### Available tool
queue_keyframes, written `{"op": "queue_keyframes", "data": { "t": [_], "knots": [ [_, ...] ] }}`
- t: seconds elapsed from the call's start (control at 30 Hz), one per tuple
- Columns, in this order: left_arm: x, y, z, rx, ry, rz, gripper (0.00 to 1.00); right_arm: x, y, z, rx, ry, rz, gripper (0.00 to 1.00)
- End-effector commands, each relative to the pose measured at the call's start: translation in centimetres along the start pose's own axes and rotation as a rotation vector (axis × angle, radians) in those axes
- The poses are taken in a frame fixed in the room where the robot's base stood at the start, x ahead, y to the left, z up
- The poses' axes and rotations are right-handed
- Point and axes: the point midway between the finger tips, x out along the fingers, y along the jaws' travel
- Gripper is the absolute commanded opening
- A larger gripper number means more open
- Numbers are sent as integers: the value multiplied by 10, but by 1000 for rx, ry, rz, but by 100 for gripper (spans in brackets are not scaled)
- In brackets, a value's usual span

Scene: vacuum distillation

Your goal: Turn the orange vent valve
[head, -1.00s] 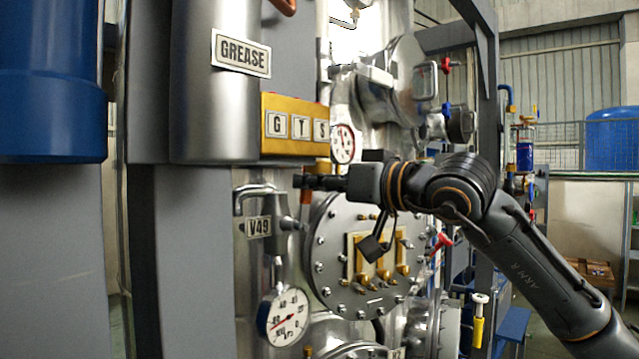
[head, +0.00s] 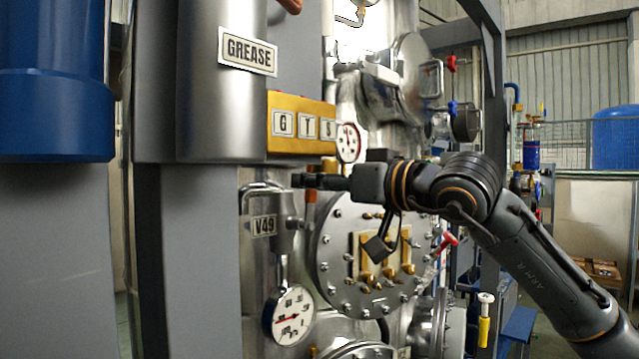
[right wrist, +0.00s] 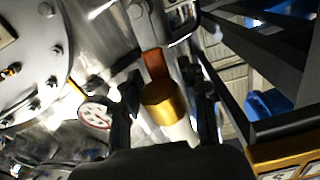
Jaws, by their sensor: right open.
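The orange vent valve handle (head: 311,194) shows in the head view, just below the fingers of my right gripper (head: 306,181), beside the V49 plate. Its upper part is hidden behind the fingers. In the right wrist view, an orange handle (right wrist: 156,64) with a brass cylinder (right wrist: 166,98) and a pale stem sits between the two dark fingers of my right gripper (right wrist: 163,100). The fingers are open, one on each side. I cannot tell whether either finger touches it. My left gripper is not in view.
The V49 plate (head: 264,225) and a dial gauge (head: 291,314) are below left. A yellow G T S block (head: 300,125) is above. A bolted round flange (head: 345,275) lies below my right gripper. Another small gauge (head: 348,142) is close above.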

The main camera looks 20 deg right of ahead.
Motion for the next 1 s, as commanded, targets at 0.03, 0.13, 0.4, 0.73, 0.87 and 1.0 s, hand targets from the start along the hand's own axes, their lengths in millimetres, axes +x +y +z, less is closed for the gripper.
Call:
{"op": "queue_keyframes", "data": {
  "t": [0.03,0.13,0.4,0.73,0.87,1.0],
  "knots": [
    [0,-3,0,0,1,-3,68,-1,0,0,0,1,0,43],
    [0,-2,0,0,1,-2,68,-8,1,-1,1,2,1,43],
    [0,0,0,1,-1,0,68,-61,2,0,-1,2,4,43],
    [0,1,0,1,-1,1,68,-113,2,0,0,0,2,43],
    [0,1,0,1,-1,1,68,-119,0,1,0,-1,0,43],
    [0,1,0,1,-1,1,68,-120,0,1,0,-1,-1,43]
  ]
}}
